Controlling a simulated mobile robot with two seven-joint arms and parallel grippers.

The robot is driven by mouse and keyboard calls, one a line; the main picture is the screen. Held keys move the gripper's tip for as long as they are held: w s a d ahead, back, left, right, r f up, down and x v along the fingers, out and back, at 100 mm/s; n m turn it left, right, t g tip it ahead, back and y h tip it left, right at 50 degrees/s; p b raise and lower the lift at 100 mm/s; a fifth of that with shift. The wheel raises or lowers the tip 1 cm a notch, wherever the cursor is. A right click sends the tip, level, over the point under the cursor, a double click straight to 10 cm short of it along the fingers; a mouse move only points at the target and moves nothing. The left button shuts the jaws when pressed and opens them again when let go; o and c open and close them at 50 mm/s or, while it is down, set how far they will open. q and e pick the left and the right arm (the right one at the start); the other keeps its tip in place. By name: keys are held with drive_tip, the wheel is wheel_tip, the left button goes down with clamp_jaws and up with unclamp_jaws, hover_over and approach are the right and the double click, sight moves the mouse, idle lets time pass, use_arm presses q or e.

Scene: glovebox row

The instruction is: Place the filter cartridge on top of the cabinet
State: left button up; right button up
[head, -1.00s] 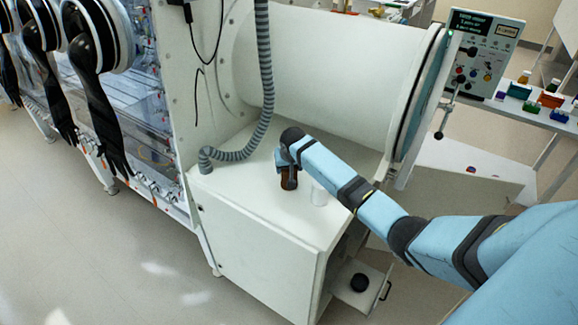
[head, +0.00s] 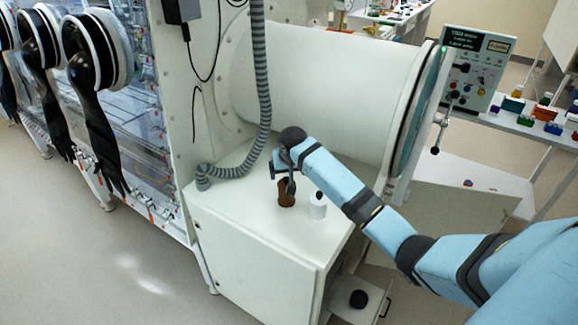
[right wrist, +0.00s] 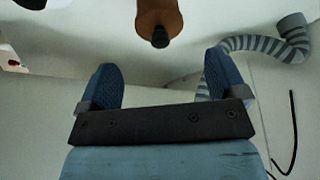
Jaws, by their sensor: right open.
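The white cabinet (head: 250,240) stands under the large white cylinder of the glovebox. On its top stand a brown cylinder (head: 286,199) and, to its right, a white cylinder with a black top (head: 318,208). I cannot tell for sure which is the filter cartridge. My right gripper (head: 285,178) is open just above the brown cylinder, partly covering it. In the right wrist view the brown cylinder (right wrist: 159,14), with a black stub, lies beyond the spread, empty fingers (right wrist: 162,85). My left gripper is not in view.
A ribbed grey hose (head: 262,85) hangs down and rests on the cabinet top at the left. An open drawer (head: 345,310) below holds a round black thing (head: 358,299). Black gloves (head: 95,120) hang at the left. A control panel (head: 474,65) stands at the right.

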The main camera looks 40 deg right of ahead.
drive_tip(key=s+a+f+n+t+y, duration=0.2)
drive_tip(key=s+a+f, duration=0.2)
drive_tip(key=s+a, duration=0.35)
drive_tip(key=s+a+f+n+t+y, duration=0.1)
drive_tip(key=s+a+f+n+t, duration=0.2)
drive_tip(key=s+a, duration=0.45)
drive_tip(key=s+a+f+n, duration=0.1)
drive_tip(key=s+a+f, duration=0.1)
drive_tip(key=s, duration=0.4)
drive_tip(key=s+a+f+t+y, duration=0.1)
drive_tip(key=s+a+f, duration=0.2)
drive_tip(key=s, duration=0.4)
drive_tip(key=s+a+f+n+y, duration=0.1)
drive_tip(key=s+a+f, duration=0.1)
drive_tip(key=s, duration=0.5)
drive_tip(key=shift+s+a+f+n+t, duration=0.3)
drive_tip(key=shift+a+f+t, duration=0.1)
drive_tip(key=shift+a, duration=0.15)
